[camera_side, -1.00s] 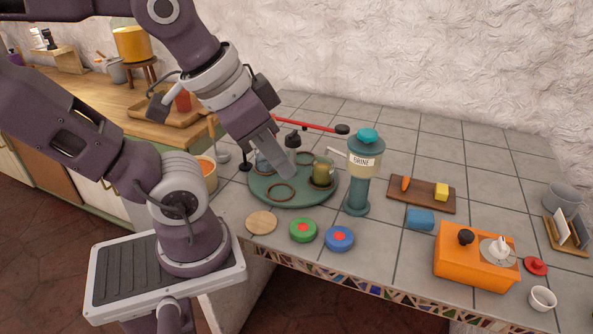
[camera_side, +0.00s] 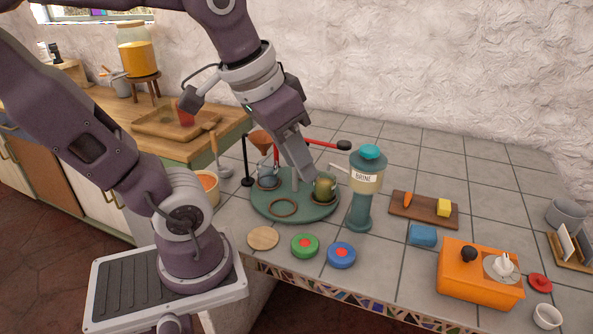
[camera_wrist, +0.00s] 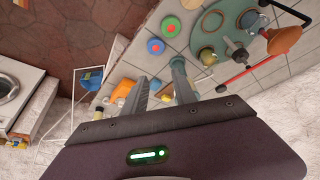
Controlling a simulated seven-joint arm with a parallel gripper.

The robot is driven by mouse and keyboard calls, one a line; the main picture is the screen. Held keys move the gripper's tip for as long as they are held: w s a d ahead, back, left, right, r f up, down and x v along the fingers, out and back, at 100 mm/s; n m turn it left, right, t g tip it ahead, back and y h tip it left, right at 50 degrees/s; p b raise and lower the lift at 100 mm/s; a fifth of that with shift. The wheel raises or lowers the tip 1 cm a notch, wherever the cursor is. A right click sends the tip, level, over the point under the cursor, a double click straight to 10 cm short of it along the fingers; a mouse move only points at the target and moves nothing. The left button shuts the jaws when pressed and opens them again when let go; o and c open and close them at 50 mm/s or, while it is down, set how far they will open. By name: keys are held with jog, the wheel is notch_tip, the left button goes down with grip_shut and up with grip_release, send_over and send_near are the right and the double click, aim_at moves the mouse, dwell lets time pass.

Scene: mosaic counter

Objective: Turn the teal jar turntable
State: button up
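The teal turntable (camera_side: 262,208) is a round disc on the tiled counter, with a central post (camera_side: 295,181). An olive-green jar (camera_side: 325,191) stands at its right side, a bluish glass jar (camera_side: 267,180) at its back left, and an empty brown ring (camera_side: 283,208) lies at the front. The turntable also shows at the top of the wrist view (camera_wrist: 214,33). My gripper (camera_side: 309,172) points down above the turntable, close to the olive jar's left side. I cannot tell if they touch. In the wrist view the fingers (camera_wrist: 160,92) are apart with nothing between them.
The brine dispenser (camera_side: 361,205) stands just right of the turntable. A red bar (camera_side: 325,143) and a copper funnel (camera_side: 260,141) are behind it. A green button (camera_side: 305,245), a blue button (camera_side: 341,255) and a wooden disc (camera_side: 263,238) lie in front.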

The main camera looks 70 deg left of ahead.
jog(key=o, duration=0.3)
jog(key=w+a+n+g, duration=0.1)
jog(key=w+a, duration=0.1)
jog(key=w+a+n, duration=0.1)
jog(key=w+a, duration=0.1)
jog(key=a, duration=0.1)
jog(key=shift+w+a+r+g, duration=0.15)
jog(key=shift+w+r+g, duration=0.05)
jog(key=shift+w+g, duration=0.2)
jog(key=shift+o, duration=0.5)
jog(key=w+a+f+n+g, duration=0.2)
jog(key=w+a+n, duration=0.1)
jog(key=a, duration=0.8)
jog(key=shift+w+a+f+n, duration=0.2)
jog(key=shift+w+n, duration=0.2)
jog(key=shift+w, duration=0.2)
jog(key=n, duration=0.2)
send_over(295, 171)
jog(key=shift+w+f+g, duration=0.2)
jog(key=shift+f+g, duration=0.2)
jog(key=shift+f, duration=0.75)
jog(key=shift+h, duration=0.3)
jog(key=f, duration=0.6)
jog(key=shift+a+f, duration=0.3)
jog(key=shift+a, duration=0.05)
jog(key=shift+f, duration=0.35)
jog(key=shift+c, duration=0.3)
grip_shut()
